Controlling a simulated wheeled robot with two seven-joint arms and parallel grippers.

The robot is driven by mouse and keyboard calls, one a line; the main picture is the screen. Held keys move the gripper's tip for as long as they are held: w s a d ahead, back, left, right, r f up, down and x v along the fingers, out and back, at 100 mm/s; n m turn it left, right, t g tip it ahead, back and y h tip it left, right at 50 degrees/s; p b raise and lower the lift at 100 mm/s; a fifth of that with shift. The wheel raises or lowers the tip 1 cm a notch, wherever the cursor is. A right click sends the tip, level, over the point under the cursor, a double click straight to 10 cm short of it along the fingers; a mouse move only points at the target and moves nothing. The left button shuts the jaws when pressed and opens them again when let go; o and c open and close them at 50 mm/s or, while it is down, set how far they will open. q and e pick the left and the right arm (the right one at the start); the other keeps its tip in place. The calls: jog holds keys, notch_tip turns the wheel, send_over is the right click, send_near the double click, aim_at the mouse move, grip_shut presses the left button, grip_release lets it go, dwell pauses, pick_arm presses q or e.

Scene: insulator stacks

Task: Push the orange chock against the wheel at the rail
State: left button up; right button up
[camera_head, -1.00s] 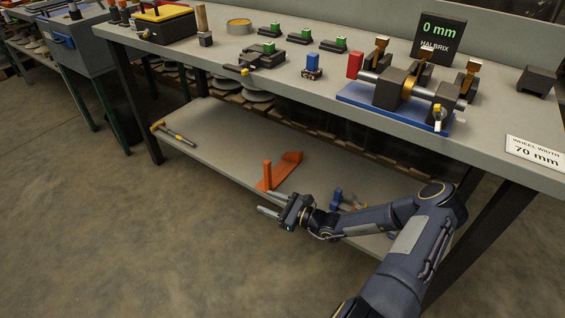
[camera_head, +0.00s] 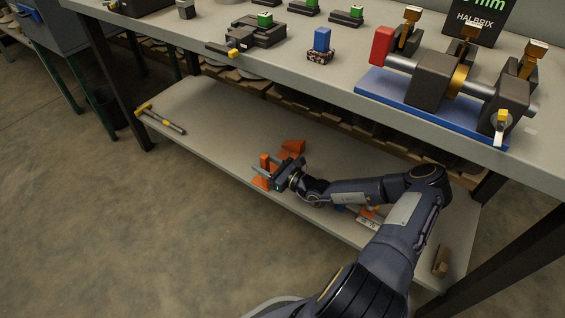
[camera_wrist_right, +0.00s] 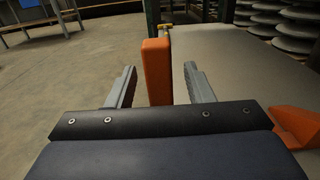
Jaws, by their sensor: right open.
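The orange chock (camera_head: 293,147) rests on the lower shelf of the bench, a wedge at one end and an upright post at the other. In the right wrist view its post (camera_wrist_right: 156,68) stands between the two fingers, with a gap on each side, and an orange part shows at the right edge. My right gripper (camera_head: 261,173) is open at the post, low over the front edge of the shelf; it partly hides the chock in the head view. My left gripper is not in view. I cannot make out a wheel at a rail.
The lower shelf (camera_head: 215,150) is bare to the left, with a yellow-headed hammer (camera_head: 160,119) at its left end. A brown block (camera_head: 441,261) lies at its right end. The bench top above holds a blue-based fixture (camera_head: 380,84) and several green-topped blocks. Bench legs bound the shelf.

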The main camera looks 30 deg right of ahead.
jog(key=shift+b+x, duration=0.35)
jog(key=shift+x, duration=1.15)
jog(key=shift+f, duration=0.1)
grip_shut()
